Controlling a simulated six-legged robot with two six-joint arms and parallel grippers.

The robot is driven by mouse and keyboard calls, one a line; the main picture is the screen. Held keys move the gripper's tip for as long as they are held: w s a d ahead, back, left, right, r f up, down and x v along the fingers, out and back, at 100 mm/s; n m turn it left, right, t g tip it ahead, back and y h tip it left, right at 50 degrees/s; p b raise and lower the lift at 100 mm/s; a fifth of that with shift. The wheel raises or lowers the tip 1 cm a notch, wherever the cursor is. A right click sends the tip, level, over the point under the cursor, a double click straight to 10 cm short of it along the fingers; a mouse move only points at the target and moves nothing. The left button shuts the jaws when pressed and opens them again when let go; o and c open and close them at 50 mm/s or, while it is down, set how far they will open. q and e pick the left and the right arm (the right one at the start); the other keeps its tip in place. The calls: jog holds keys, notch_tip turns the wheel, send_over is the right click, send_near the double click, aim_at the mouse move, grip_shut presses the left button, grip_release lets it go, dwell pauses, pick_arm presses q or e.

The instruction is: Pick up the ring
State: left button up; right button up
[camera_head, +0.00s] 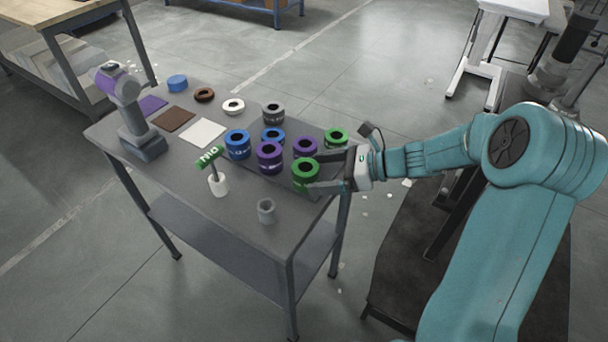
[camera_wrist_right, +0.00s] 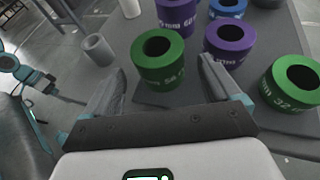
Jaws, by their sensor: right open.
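Several thick rings stand on the grey table. The nearest green ring (camera_head: 305,178) sits at the table's right edge, and it also shows in the right wrist view (camera_wrist_right: 159,72). My right gripper (camera_head: 316,172) is open, with its fingertips reaching to either side of this green ring. In the wrist view the ring lies between and just beyond the fingertips, with a gap on both sides. A second green ring (camera_head: 336,138) stands farther back. Purple rings (camera_head: 269,160) (camera_head: 304,148) and blue rings (camera_head: 238,146) (camera_head: 272,138) stand close by. My left gripper is not in view.
A grey ring (camera_head: 273,113), white ring (camera_head: 233,106) and brown ring (camera_head: 204,95) stand toward the back. A green sign (camera_head: 208,157) on a white stand and a small grey cup (camera_head: 266,211) are nearer. A purple-grey device (camera_head: 141,144) stands at the left end.

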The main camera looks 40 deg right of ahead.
aim_at(298, 174)
jog(key=x, duration=0.6)
jog(key=shift+w+a, duration=0.2)
jog(key=shift+r, duration=0.1)
jog(key=shift+s, duration=0.1)
jog(key=c, duration=1.3)
jog(key=shift+r, duration=0.1)
